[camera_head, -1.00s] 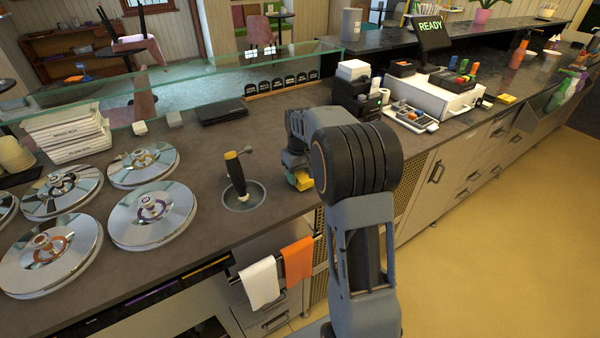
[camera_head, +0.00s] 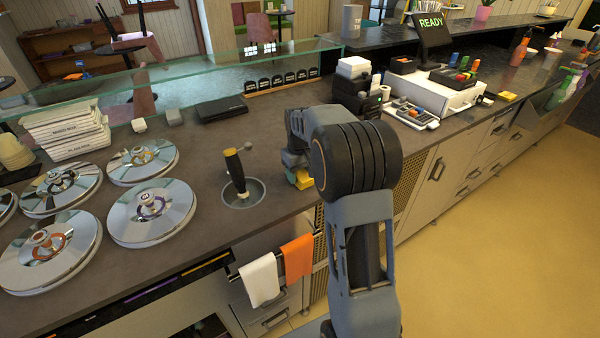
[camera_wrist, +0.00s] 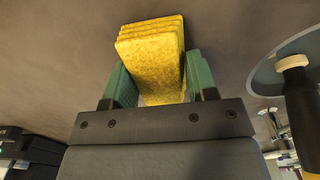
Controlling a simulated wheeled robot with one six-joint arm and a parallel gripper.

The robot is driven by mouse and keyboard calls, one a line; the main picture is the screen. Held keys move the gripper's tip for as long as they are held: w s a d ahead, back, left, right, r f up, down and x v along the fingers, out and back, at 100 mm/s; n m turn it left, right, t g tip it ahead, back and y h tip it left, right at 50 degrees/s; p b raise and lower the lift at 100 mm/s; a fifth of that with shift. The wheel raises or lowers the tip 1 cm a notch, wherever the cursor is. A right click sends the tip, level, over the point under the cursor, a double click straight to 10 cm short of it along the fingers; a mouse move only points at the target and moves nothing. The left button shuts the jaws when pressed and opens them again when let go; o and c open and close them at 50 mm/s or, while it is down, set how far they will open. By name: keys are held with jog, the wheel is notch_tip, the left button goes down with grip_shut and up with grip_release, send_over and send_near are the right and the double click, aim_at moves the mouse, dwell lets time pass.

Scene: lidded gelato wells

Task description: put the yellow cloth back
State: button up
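The yellow cloth (camera_wrist: 152,50) is a thick folded pad between the two green fingers of my gripper (camera_wrist: 160,85) in the wrist view. The fingers press on its sides, and it sticks out past their tips. In the head view only a small yellow part of the cloth (camera_head: 303,179) shows beside my arm, over the dark counter (camera_head: 215,140), to the right of the scoop well (camera_head: 255,194). My arm hides most of the gripper there. I cannot tell whether the cloth touches the counter.
A black-handled tool (camera_head: 236,170) stands upright in the well. Several round metal lids (camera_head: 150,215) lie to the left. A white towel (camera_head: 260,280) and an orange towel (camera_head: 298,258) hang on the front rail.

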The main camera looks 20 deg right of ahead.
aim_at(300, 172)
jog(key=shift+o, duration=0.6)
jog(key=o, duration=0.6)
jog(key=shift+c, duration=0.2)
jog(key=shift+r, duration=0.15)
jog(key=shift+r+p, duration=3.25)
jog(key=shift+r, duration=0.7)
